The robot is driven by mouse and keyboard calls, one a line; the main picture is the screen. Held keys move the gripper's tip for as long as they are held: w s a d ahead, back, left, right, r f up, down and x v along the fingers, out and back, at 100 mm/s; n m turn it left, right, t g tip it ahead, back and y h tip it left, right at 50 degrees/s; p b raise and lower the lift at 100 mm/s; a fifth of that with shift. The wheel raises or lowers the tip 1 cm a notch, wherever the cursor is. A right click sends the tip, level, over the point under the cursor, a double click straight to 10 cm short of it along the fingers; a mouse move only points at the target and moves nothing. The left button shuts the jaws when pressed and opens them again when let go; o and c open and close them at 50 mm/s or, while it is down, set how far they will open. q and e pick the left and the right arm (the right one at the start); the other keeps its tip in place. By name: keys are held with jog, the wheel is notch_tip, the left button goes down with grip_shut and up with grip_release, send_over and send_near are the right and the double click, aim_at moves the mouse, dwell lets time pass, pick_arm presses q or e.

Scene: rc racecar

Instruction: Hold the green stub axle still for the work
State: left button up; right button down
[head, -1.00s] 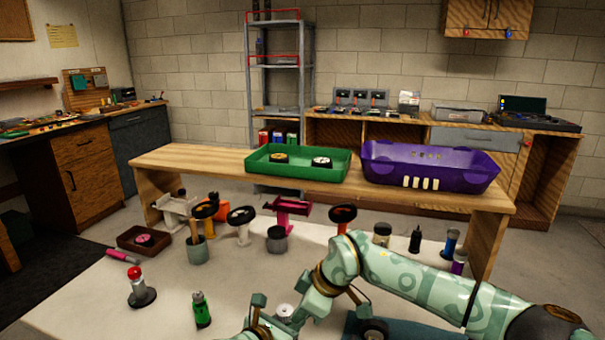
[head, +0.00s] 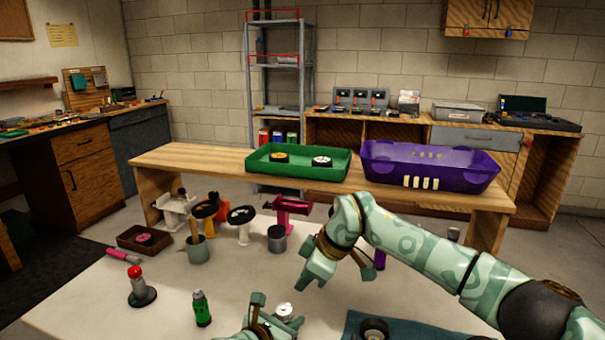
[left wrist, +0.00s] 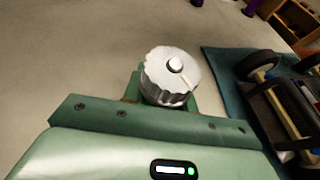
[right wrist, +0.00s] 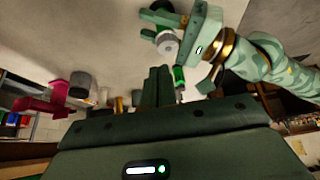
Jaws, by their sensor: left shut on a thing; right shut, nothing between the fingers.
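My left gripper (head: 272,320) is low at the front of the light table (head: 90,310). It is shut on a silver ribbed round piece (left wrist: 170,78) with a small raised pin in its top. That piece also shows in the head view (head: 284,311) and the right wrist view (right wrist: 167,43). My right gripper (head: 312,280) is shut and empty, above and apart from my left gripper. Its closed fingers (right wrist: 158,87) show in its wrist view.
A car chassis with black wheels (left wrist: 285,95) lies on a teal mat (left wrist: 225,65) beside my left gripper. A green bottle (head: 202,308) and a red-topped stand (head: 140,288) are to the left. Several stands and a cup (head: 196,250) are behind. A green tray (head: 300,174) and purple bin (head: 430,175) sit on the bench.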

aim_at(289, 322)
notch_tip(289, 322, down, 7)
dwell(0.5)
jog(key=shift+a, duration=0.35)
dwell(0.6)
jog(key=shift+s, duration=0.4)
jog(key=shift+s+a+r, duration=0.1)
jog(key=shift+s+a, duration=0.05)
jog(key=shift+s, duration=0.2)
jog(key=shift+s+a, duration=0.15)
jog(key=shift+s, duration=0.2)
jog(key=shift+s+a, duration=0.15)
dwell(0.4)
